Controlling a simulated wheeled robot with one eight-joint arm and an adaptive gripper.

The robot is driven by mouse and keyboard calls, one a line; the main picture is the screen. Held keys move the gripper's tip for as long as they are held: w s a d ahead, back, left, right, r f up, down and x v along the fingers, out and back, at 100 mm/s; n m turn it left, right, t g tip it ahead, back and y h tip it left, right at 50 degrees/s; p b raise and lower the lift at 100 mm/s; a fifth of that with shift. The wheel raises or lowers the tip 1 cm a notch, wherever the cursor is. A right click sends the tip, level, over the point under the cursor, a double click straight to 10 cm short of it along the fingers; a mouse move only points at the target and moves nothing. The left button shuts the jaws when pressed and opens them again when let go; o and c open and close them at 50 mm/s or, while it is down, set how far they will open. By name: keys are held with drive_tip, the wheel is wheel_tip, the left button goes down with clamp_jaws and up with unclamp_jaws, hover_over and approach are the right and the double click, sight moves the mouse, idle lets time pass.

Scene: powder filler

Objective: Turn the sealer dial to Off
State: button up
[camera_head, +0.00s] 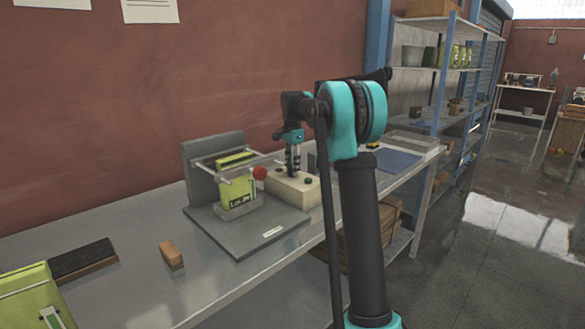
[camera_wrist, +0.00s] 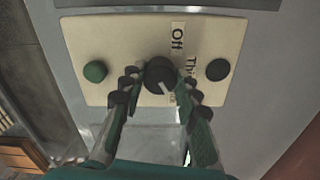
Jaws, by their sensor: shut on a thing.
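The sealer's cream control box (camera_head: 296,188) stands on the bench, and its face (camera_wrist: 105,40) fills the upper middle of the wrist view. The black dial (camera_wrist: 160,73) is at its middle, with a white mark pointing down and slightly right. The "Off" label (camera_wrist: 178,36) is above and right of the dial; the mark does not point at it. A "Thi…" label (camera_wrist: 190,67) and another below it are partly hidden. My gripper (camera_wrist: 160,88) has its fingers closed on both sides of the dial. In the head view my gripper (camera_head: 293,168) reaches down onto the box.
A green button (camera_wrist: 95,71) and a black button (camera_wrist: 217,69) flank the dial. Left of the box, a green bag (camera_head: 236,188) stands in the grey sealer frame (camera_head: 200,160), beside a red knob (camera_head: 260,173). A wooden block (camera_head: 172,255) lies on the bench.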

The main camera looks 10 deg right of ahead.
drive_tip(key=shift+c, duration=0.6)
drive_tip(key=shift+n, duration=0.4)
drive_tip(key=n, duration=0.4)
drive_tip(key=shift+n, duration=0.3)
drive_tip(key=n, duration=1.2)
drive_tip(key=shift+n, duration=0.4)
drive_tip(key=n, duration=0.5)
drive_tip(key=shift+n, duration=0.3)
